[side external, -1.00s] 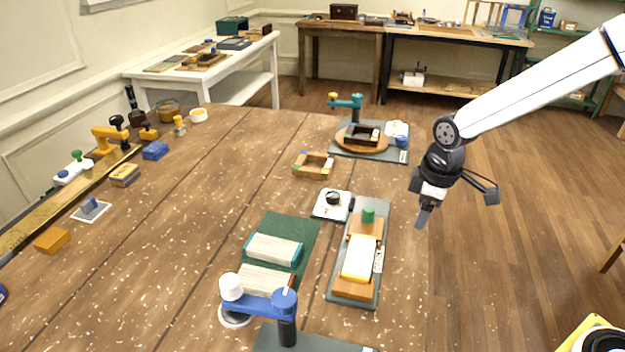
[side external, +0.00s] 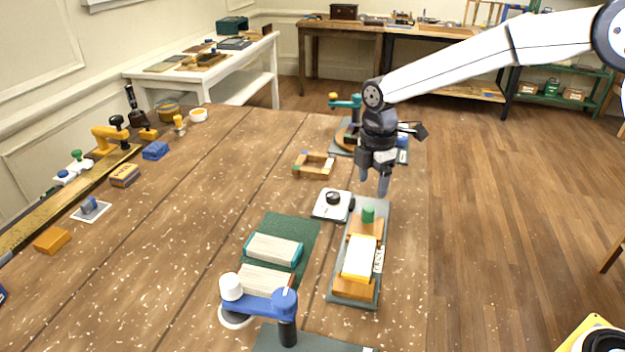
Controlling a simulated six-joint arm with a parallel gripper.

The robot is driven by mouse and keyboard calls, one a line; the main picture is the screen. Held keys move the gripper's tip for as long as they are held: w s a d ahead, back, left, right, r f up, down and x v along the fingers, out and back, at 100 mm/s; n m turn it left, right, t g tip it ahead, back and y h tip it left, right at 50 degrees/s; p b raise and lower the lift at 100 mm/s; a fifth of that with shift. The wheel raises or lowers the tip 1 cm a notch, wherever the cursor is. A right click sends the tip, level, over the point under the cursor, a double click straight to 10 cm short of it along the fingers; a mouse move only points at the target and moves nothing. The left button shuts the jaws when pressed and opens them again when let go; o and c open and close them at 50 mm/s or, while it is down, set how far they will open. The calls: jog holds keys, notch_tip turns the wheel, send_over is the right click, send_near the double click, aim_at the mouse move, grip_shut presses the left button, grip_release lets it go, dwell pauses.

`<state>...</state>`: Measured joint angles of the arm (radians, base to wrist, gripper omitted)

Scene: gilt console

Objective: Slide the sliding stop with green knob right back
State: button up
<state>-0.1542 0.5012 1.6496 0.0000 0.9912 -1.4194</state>
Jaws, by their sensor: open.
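The sliding stop (side external: 364,227) is an orange-brown wooden block with an upright green knob (side external: 368,213) on top. It sits at the far end of a long grey base plate (side external: 340,262). A pale yellow and white block (side external: 359,258) lies between it and a fixed wooden block (side external: 353,289) at the near end. My gripper (side external: 373,188) is open and empty, pointing down. In the picture it is just above the green knob, apart from it. The exact gap in depth is hard to tell.
A white device with a black dial (side external: 333,203) stands close left of the plate. A turntable fixture with a teal arm (side external: 345,102) stands behind my gripper. A blue clamp (side external: 262,303) is at the front. The table's right edge runs close to the plate.

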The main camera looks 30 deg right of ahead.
aim_at(369, 208)
jog(key=shift+f, duration=3.85)
grip_shut()
